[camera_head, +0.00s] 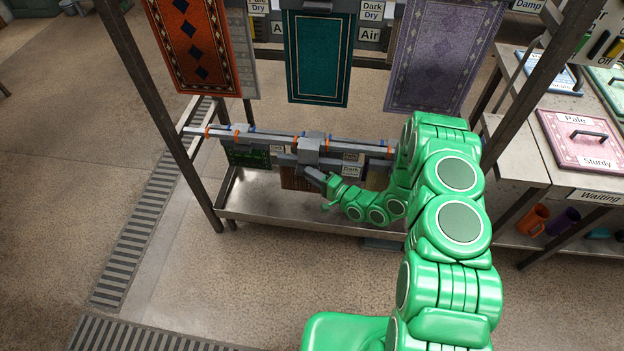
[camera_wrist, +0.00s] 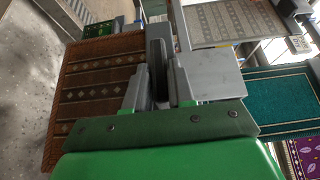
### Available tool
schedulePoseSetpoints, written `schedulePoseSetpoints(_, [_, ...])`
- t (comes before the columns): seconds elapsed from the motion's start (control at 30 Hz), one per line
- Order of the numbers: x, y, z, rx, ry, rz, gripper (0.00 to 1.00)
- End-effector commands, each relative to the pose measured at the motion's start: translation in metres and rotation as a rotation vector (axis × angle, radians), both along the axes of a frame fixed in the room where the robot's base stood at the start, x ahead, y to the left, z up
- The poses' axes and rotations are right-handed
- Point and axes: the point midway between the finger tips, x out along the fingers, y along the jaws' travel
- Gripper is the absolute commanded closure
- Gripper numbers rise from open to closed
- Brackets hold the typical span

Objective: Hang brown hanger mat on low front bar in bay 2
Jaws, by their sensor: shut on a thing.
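My gripper (camera_head: 322,180) reaches into the rack at the low front bar. It is shut on the grey hanger of the brown mat. The brown mat (camera_wrist: 92,88) with pale patterned bands hangs to the left in the wrist view, where my gripper (camera_wrist: 160,85) shows large. In the head view only a strip of the brown mat (camera_head: 298,178) shows, below the bar and partly behind my gripper. The low front bar (camera_head: 270,136) is grey with orange and blue marks. A grey hanger block (camera_head: 311,150) is at the bar's middle; I cannot tell whether it rests on it.
Above hang an orange mat (camera_head: 193,42), a teal mat (camera_head: 318,58) and a purple mat (camera_head: 440,50). A green mat (camera_head: 248,156) hangs low behind the bar. A metal tray (camera_head: 285,208) lies beneath. Rack posts (camera_head: 150,95) stand at the sides. A table (camera_head: 520,150) is at right.

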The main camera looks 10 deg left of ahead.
Motion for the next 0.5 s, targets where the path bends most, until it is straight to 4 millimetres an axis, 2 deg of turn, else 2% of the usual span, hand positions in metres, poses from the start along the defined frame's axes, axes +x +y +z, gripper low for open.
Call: schedulePoseSetpoints(0.5, [0.032,0.0,0.001,0.001,-0.006,-0.002,1.0])
